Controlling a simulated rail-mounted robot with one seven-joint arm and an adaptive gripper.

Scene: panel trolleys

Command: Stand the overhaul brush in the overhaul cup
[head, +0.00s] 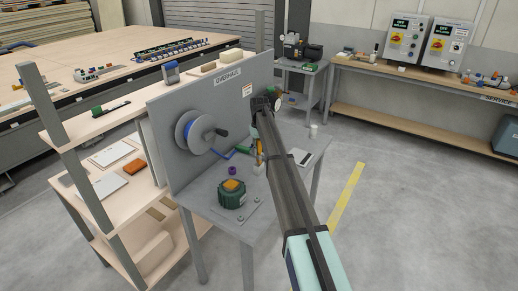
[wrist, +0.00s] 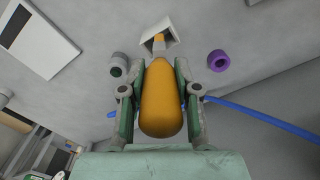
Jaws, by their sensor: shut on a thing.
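My gripper (wrist: 160,68) is shut on the orange handle of the overhaul brush (wrist: 162,105). The brush's pale flared head (wrist: 172,32) points away from the jaws, toward the bench. In the head view the orange brush (head: 259,147) hangs over the grey bench, partly hidden by my arm. A grey round piece with a dark opening (wrist: 118,64) stands beside the brush head in the wrist view, apart from it; it may be the overhaul cup. A small white cup-like thing (head: 313,130) stands near the bench's far right edge. I cannot tell for sure which is the overhaul cup.
A purple ring (head: 232,170) and a green round device (head: 232,194) are on the bench left of the brush. A blue hose (wrist: 265,115) runs close by. The upright OVERHAUL panel (head: 215,110) with its reel (head: 196,133) stands behind. A white tablet-like plate (head: 301,157) lies right.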

